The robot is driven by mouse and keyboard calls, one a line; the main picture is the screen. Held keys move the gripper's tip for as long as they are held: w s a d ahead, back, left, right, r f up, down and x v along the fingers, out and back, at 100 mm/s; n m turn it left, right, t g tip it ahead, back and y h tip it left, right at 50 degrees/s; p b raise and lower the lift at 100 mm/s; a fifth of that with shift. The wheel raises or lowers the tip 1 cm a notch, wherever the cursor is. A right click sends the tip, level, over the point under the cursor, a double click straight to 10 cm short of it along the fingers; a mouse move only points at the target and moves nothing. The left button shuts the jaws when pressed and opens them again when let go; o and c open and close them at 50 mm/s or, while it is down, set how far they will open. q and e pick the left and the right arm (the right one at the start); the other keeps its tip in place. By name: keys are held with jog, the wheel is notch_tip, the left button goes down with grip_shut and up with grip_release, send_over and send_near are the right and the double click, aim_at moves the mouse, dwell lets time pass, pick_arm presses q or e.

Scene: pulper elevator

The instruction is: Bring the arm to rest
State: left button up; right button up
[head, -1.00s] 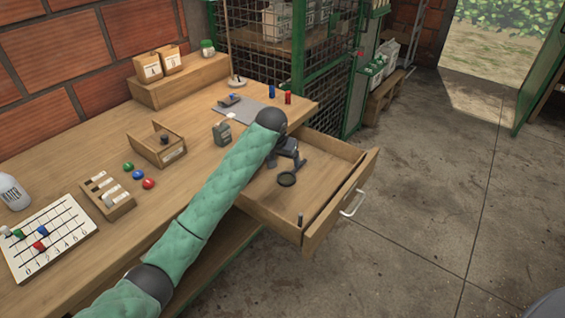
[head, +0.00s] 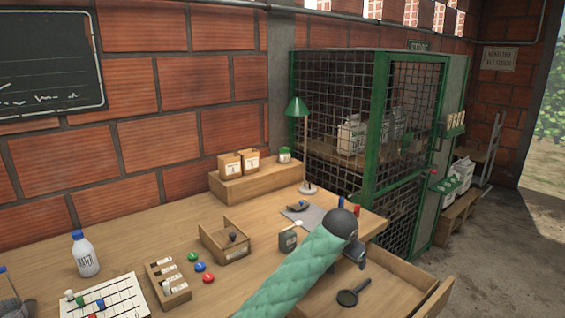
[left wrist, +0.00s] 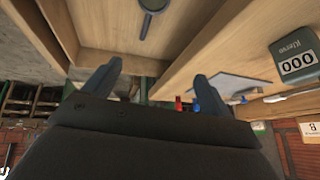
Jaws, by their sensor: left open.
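My left arm, in a green quilted sleeve, reaches over the wooden bench (head: 215,285) from the bottom of the head view. My left gripper (head: 355,255) is over the back part of the pulled-out drawer (head: 385,290). In the left wrist view the two fingers of my left gripper (left wrist: 160,80) stand wide apart with nothing between them. A dark magnifying glass (head: 353,291) lies in the drawer, apart from the gripper. It also shows at the top of the left wrist view (left wrist: 153,6). My right gripper is in neither current view.
A grey-green counter box (head: 288,241) stands close to my left forearm. A green lamp (head: 298,108) and a mesh cage (head: 405,140) stand behind.

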pick_arm(q)
jog(key=s+a+r+t+h, duration=0.1)
jog(key=s+a+r+t, duration=0.15)
jog(key=a+r, duration=0.5)
jog(key=s+a+f+n+p, duration=0.2)
jog(key=s+a+f+n, duration=0.1)
jog(key=s+a, duration=0.7)
jog(key=s+a+f+n+g+p, duration=0.1)
jog(key=s+a+f+g, duration=0.1)
jog(key=s+a+f, duration=0.3)
jog(key=s+a+f+n+g+y+p, duration=0.1)
jog(key=s+a+f, duration=0.4)
jog(key=s+f, duration=0.6)
jog(key=s+a+f+n+g+y+p, duration=0.1)
jog(key=s+a+f, duration=0.4)
jog(key=s, duration=1.4)
notch_tip(320, 180, down, 4)
jog(key=shift+s+a+f+n+g+p, duration=0.1)
jog(key=shift+s+a+n+g+p, duration=0.3)
jog(key=shift+g, duration=0.65)
pick_arm(e)
jog(key=d+r+h, duration=0.1)
jog(key=d+r, duration=0.5)
jog(key=r, duration=0.5)
jog(key=shift+s+m+g, duration=0.3)
jog(key=shift+s+g, duration=0.1)
pick_arm(q)
jog(key=shift+d, duration=0.1)
